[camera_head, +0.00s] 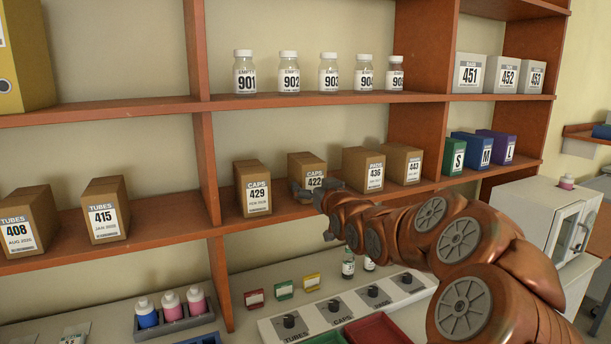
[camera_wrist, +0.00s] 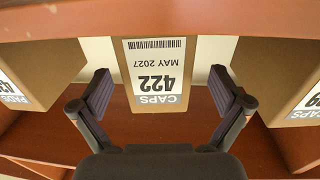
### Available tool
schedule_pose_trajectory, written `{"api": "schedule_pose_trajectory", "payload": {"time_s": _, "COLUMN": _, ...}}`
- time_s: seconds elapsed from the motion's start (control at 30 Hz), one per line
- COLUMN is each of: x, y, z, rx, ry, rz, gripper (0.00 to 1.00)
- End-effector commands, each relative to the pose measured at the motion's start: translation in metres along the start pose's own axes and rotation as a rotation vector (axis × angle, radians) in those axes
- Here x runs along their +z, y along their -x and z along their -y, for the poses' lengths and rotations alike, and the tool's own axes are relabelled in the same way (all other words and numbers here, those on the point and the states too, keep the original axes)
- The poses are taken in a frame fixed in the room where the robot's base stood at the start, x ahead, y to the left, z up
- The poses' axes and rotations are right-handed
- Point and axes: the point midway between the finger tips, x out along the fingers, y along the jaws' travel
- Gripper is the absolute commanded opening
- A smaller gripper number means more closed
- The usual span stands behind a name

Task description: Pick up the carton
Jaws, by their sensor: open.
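Several brown cartons stand on the middle shelf. The CAPS 422 carton (camera_head: 306,165) is right behind my gripper (camera_head: 318,192) in the head view, which hides its lower part. In the wrist view, which is upside down, the CAPS 422 carton (camera_wrist: 158,98) shows its label between the two spread fingers of my gripper (camera_wrist: 160,76). A gap shows on each side, and nothing is held. I cannot tell how far the fingers reach along its sides.
The CAPS 429 carton (camera_head: 253,188) stands to the left and the PADS 436 carton (camera_head: 363,169) to the right. The shelf board (camera_head: 280,212) runs below, with bottles on the shelf above. A grey panel with knobs (camera_head: 333,311) lies on the counter.

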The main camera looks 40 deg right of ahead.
Motion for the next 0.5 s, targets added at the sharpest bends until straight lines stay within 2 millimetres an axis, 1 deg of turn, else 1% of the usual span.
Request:
{"api": "schedule_pose_trajectory", "payload": {"time_s": 0.03, "x": -0.001, "y": -0.004, "z": 0.0, "rx": 0.0, "ry": 0.0, "rz": 0.001, "gripper": 1.0}}
{"api": "schedule_pose_trajectory", "payload": {"time_s": 0.33, "x": -0.001, "y": -0.015, "z": -0.002, "rx": 0.003, "ry": 0.001, "rz": 0.001, "gripper": 1.0}}
{"api": "schedule_pose_trajectory", "payload": {"time_s": 0.5, "x": 0.002, "y": -0.03, "z": -0.005, "rx": 0.004, "ry": 0.001, "rz": 0.003, "gripper": 1.0}}
